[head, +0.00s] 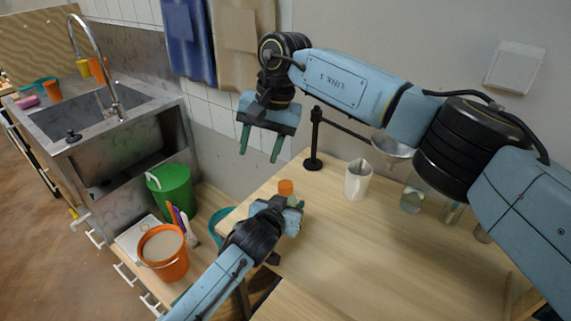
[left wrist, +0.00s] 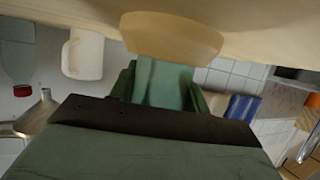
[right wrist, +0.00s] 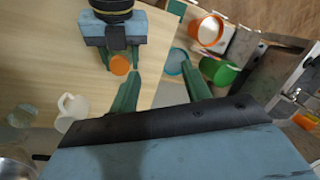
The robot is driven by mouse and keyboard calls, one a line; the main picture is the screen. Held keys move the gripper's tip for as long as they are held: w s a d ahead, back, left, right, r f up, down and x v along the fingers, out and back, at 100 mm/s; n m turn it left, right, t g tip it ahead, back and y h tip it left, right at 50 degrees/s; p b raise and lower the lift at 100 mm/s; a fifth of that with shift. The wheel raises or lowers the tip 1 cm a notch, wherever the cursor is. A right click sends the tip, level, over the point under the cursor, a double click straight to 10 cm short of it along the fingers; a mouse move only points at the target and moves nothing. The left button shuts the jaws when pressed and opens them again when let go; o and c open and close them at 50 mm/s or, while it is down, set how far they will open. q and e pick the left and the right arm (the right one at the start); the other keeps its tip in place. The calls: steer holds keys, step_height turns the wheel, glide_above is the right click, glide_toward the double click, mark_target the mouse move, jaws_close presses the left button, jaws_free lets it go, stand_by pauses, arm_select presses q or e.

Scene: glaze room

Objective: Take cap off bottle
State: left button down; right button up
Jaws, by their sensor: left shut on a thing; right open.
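In the left wrist view the left fingers (left wrist: 163,78) close near a pale rounded shape, which I cannot identify for certain. My right gripper (head: 261,146) is open and empty, pointing down, above and to the left of the cap. In the right wrist view its fingers (right wrist: 160,72) are apart, the cap beside the left one.
An orange bucket (head: 164,252) and a green bucket (head: 170,190) stand left of the table. The table's middle is clear.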

steer(key=w+a+r+m+t+y, duration=0.2)
steer(key=w+a+r+m+y, duration=0.1)
steer(key=a+r+m+y, duration=0.95)
steer(key=w+d+r+m+t+h, duration=0.1)
steer(key=w+d+r+m+t, duration=0.4)
steer(key=m, duration=1.1)
steer(key=w+r+m+t+h, duration=0.25)
steer(key=w+m+t, duration=0.45)
steer(key=m, duration=1)
steer(key=w+d+f+m+t+h, duration=0.25)
steer(key=d+m+h, duration=0.3)
steer(key=m, duration=0.75)
steer(key=m+g+h, duration=0.7)
steer(key=m+g, duration=0.9)
steer(key=m, duration=0.8)
glide_above(285, 184)
steer(key=shift+y, duration=0.25)
steer(key=f, duration=1.8)
steer(key=shift+w, duration=0.35)
steer(key=shift+s+f, duration=0.15)
steer(key=shift+s, duration=0.15)
steer(key=shift+s+f+g, duration=0.1)
steer(key=shift+f+g, duration=0.15)
steer(key=shift+f, duration=0.05)
step_height(285, 184, down, 7)
steer(key=shift+f, duration=0.15)
